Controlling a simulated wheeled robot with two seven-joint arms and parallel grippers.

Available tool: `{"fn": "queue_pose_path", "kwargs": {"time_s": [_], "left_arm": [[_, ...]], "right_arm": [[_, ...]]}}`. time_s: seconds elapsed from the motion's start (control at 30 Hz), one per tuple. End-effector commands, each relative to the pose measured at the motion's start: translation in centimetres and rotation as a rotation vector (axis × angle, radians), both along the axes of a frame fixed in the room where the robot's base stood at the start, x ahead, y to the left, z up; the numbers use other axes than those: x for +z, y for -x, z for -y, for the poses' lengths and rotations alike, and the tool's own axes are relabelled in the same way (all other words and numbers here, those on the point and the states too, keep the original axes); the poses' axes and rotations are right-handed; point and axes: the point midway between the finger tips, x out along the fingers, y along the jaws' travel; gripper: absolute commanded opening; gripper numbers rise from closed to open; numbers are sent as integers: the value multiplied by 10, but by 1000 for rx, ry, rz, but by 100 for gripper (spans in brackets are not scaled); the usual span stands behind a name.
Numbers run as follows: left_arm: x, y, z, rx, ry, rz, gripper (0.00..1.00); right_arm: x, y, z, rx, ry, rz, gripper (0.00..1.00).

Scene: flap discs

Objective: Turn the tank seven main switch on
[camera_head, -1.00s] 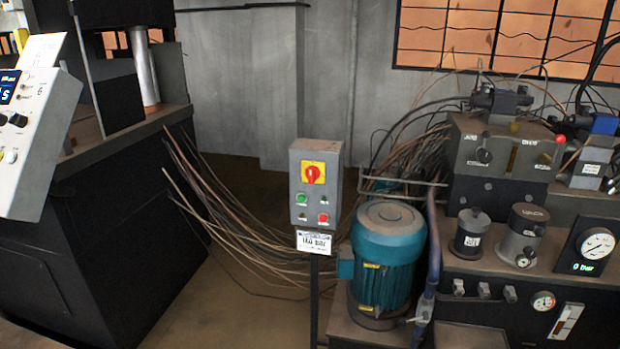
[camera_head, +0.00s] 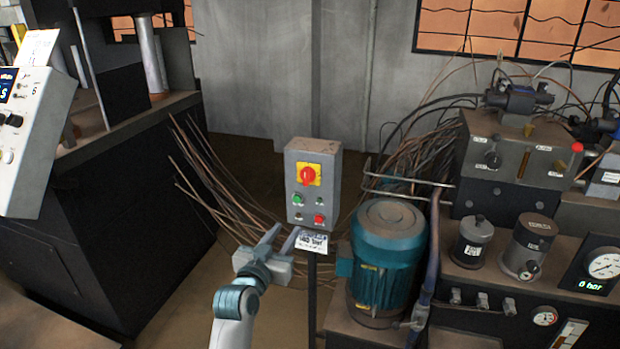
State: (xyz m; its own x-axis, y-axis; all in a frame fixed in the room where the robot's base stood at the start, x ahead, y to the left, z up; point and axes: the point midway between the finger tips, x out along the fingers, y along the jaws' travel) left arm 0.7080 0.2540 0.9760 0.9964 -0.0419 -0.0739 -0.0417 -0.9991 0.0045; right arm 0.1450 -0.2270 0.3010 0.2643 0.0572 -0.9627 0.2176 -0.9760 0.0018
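A grey switch box (camera_head: 312,205) stands on a thin dark post in the middle of the head view. Its upper front carries a red rotary switch (camera_head: 308,175) on a yellow plate; I cannot tell the handle's exact setting. Below are a green button (camera_head: 298,199), a red button (camera_head: 319,218) and small dark fittings. A white label plate (camera_head: 311,242) hangs under the box; its text is too small to read surely. My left gripper (camera_head: 287,230) is open and empty, below and left of the switch, close to the label plate in the picture. My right gripper is out of view.
A teal motor (camera_head: 388,255) stands just right of the post, with a hydraulic unit (camera_head: 520,165) and gauge (camera_head: 603,265) beyond. Loose cables (camera_head: 215,185) hang behind the box. A control panel (camera_head: 30,135) and dark press are at left. Floor between is partly open.

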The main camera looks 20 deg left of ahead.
Motion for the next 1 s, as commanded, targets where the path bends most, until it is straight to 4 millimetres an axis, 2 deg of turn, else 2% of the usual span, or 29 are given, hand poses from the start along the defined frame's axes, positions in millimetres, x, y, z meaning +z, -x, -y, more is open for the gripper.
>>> {"fn": "queue_pose_path", "kwargs": {"time_s": [0.03,0.1,0.2,0.67,0.87,1.0], "left_arm": [[25,0,-4,4,1,30,31],[45,0,-7,7,-1,56,31],[57,1,-9,8,-4,72,31],[57,-2,-9,8,-4,72,31],[58,-17,-9,8,-2,73,31],[59,-36,-8,7,-2,72,31]], "right_arm": [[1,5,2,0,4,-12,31],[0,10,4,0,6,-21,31],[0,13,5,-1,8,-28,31],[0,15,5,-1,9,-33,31],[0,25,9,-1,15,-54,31],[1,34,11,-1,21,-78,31]]}}
